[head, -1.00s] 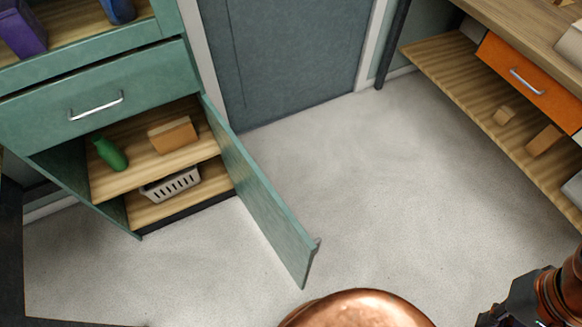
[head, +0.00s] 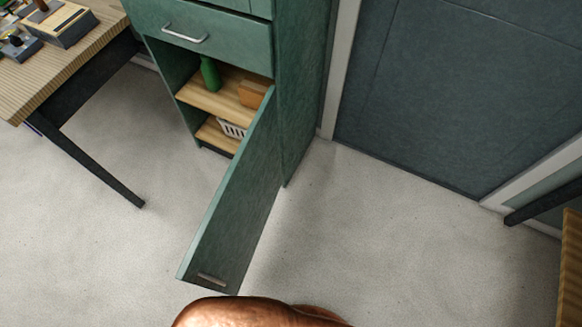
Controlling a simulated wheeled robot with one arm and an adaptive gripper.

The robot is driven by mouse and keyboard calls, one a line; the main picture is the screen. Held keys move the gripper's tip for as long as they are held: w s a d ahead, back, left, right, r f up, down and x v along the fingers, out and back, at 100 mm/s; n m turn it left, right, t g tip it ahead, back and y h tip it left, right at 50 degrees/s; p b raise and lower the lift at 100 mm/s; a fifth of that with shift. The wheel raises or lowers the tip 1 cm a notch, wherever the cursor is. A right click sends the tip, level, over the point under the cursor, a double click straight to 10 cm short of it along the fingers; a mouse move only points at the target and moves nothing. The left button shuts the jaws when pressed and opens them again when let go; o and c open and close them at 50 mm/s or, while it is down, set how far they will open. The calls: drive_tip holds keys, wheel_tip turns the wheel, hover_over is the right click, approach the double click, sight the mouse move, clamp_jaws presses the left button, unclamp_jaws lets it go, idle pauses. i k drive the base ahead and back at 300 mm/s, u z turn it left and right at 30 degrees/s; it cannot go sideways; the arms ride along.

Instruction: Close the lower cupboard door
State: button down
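The lower cupboard door (head: 235,205) is green and stands wide open, swung out from its hinge on the right of the cupboard. Its outer face is towards me, with a small metal handle (head: 212,278) near its free end. The green cupboard (head: 290,100) stands against the back wall. Inside its open lower part are a green bottle (head: 209,73), a brown box (head: 252,93) and a white basket (head: 232,129) on wooden shelves. The door hides part of the shelves. My gripper is not in view; a copper-coloured part of me shows at the bottom edge.
A closed drawer (head: 200,38) sits above the opening. A wooden table (head: 60,70) with a dark leg (head: 95,165) stands at the left. A large grey-blue door (head: 450,90) is at the right. The floor (head: 390,240) right of the cupboard door is clear.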

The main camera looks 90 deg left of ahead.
sight(220, 253)
drive_tip(key=i, duration=0.1)
drive_tip(key=u, duration=2.7)
drive_tip(key=k, duration=1.15)
drive_tip(key=u, duration=1.45)
drive_tip(key=i, duration=0.5)
drive_tip(key=u, duration=0.05)
